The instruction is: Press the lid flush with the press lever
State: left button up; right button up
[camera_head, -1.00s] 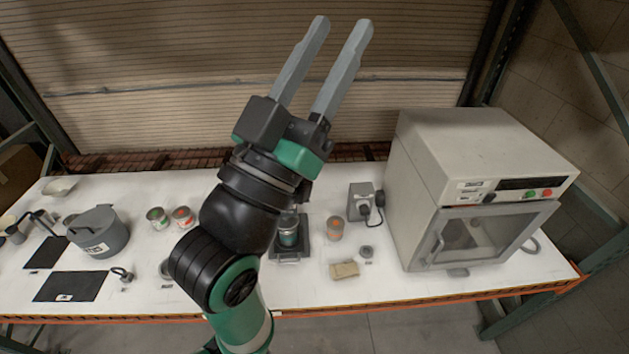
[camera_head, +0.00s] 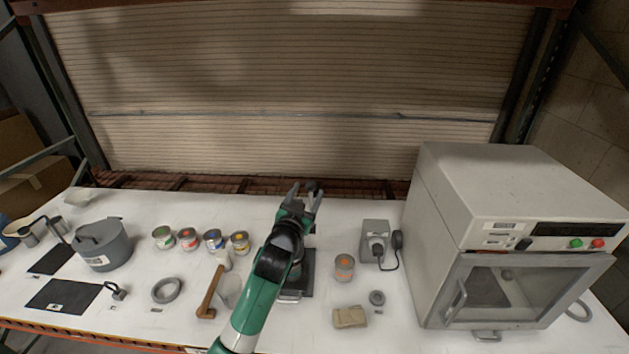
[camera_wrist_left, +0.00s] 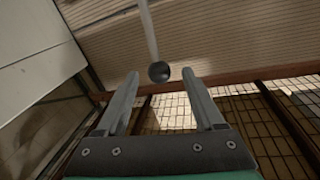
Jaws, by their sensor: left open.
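The press (camera_head: 306,286) stands mid-table with a dark base, mostly covered by my left arm. A can sits in the press, largely hidden behind the arm, and I cannot see how its lid sits. The press lever ends in a dark round knob (camera_head: 312,186), which also shows in the left wrist view (camera_wrist_left: 159,71) on a thin pale rod. My left gripper (camera_head: 306,193) is open and empty at the knob. In the left wrist view its fingers (camera_wrist_left: 160,85) are spread, with the knob centred between the tips or just beyond them. Contact is not clear.
A large grey oven-like box (camera_head: 510,230) stands at the right. A grey device with a cable (camera_head: 375,240), an orange-marked can (camera_head: 344,267) and a tan block (camera_head: 350,317) lie right of the press. Several small cans, a brown-handled tool (camera_head: 210,292) and a grey pot (camera_head: 103,246) are left.

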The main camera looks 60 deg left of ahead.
pick_arm(q)
jog(key=x, duration=0.7)
jog(key=shift+c, duration=0.2)
grip_shut()
dwell(1.1)
